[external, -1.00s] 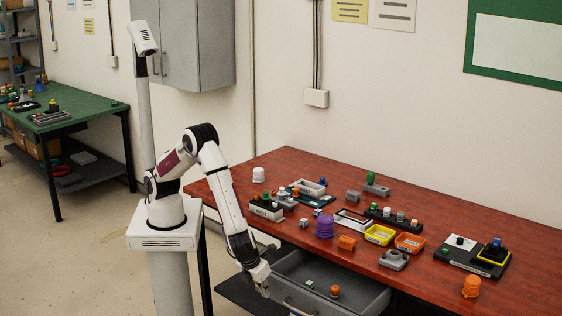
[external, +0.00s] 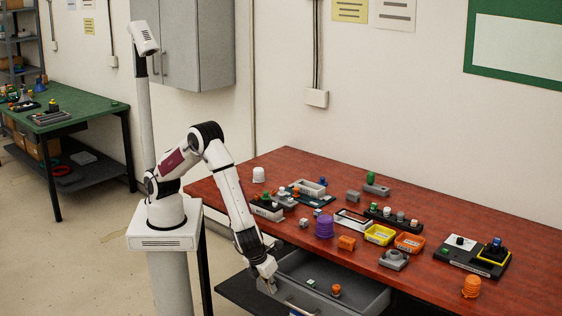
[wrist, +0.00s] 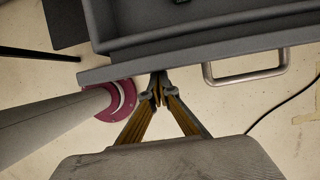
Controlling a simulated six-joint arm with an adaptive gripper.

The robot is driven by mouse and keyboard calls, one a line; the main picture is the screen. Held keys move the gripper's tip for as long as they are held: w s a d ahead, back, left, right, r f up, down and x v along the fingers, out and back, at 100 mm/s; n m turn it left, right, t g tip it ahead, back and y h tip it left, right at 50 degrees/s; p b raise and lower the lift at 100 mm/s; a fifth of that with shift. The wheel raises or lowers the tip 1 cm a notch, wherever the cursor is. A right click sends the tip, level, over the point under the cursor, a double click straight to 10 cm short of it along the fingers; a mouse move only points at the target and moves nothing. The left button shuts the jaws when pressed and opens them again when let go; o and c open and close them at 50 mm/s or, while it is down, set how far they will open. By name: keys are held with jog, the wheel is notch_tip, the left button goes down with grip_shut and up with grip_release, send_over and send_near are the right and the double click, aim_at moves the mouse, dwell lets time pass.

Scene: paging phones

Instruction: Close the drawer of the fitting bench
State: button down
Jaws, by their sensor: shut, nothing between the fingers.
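The drawer (external: 352,303) of the fitting bench (external: 250,178) stands open below the red-brown top, at its front edge. My gripper (external: 268,287) is shut and empty, low at the drawer's outer front. In the wrist view its fingertips (wrist: 158,90) are together at the grey drawer front (wrist: 185,65), to the left of the bar handle (wrist: 247,68). I cannot tell for sure whether they touch it.
The bench top holds many small parts, including a purple stack (external: 324,227), a yellow tray (external: 379,235) and an orange tray (external: 409,243). A dark shelf (external: 232,290) shows under the bench.

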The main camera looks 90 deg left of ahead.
jog(key=w+a, duration=1.5)
jog(key=shift+w+a, duration=0.1)
jog(key=shift+a, duration=0.05)
jog(key=shift+s+d, duration=0.45)
jog(key=shift+d, duration=0.05)
jog(key=shift+s+d, duration=1.2)
jog(key=shift+s, duration=0.05)
jog(key=v, duration=1)
jog(key=shift+w, duration=0.1)
jog(key=shift+a, duration=0.1)
